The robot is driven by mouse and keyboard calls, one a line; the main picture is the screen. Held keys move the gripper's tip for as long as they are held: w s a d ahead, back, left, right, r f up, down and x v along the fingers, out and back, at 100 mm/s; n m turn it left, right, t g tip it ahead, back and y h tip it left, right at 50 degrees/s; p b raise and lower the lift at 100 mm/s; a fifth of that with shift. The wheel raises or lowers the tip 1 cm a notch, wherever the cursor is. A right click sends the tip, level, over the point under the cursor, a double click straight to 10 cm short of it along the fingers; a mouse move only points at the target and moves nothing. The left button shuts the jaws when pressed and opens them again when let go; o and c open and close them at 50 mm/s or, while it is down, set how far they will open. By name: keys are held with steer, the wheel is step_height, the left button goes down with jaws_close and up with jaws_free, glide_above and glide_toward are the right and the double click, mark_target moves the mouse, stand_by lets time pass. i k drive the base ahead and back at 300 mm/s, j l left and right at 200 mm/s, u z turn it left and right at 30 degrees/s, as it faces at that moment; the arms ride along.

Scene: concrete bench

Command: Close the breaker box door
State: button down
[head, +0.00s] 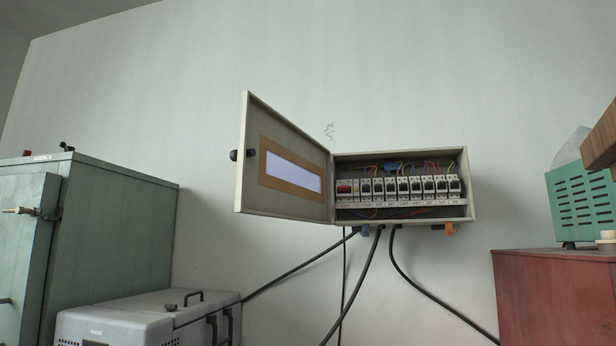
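The breaker box (470,190) is mounted on the wall near the middle of the head view. Its front is uncovered, showing a row of breakers (400,187), one with a red face at the left end, and coloured wires. The breaker box door (240,165) is hinged on the box's left side and stands wide open, swung out to the left. The door has a pale window in a brown frame (290,171) and a dark knob (236,155) at its free edge. My gripper is not in view, so its place relative to the door is hidden.
Dark cables (367,285) hang from the box's underside. A green cabinet (110,230) and a grey case (140,320) stand at the left. A red cabinet (550,295) with a green vented unit (582,203) stands at the right. The space before the box looks clear.

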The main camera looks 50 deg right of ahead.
mark_target(268, 144)
steer(key=i+z, duration=0.1)
steer(key=z, duration=0.3)
steer(key=i+j+z, duration=0.1)
steer(key=z, duration=0.25)
steer(key=j+z, duration=0.2)
steer(key=z, duration=0.2)
steer(key=i+j+z, duration=0.1)
steer(key=z, duration=0.3)
steer(key=i+j+z, duration=0.15)
steer(key=j+z, duration=0.2)
steer(key=j, duration=0.85)
steer(key=j+z, duration=0.3)
steer(key=j, duration=0.9)
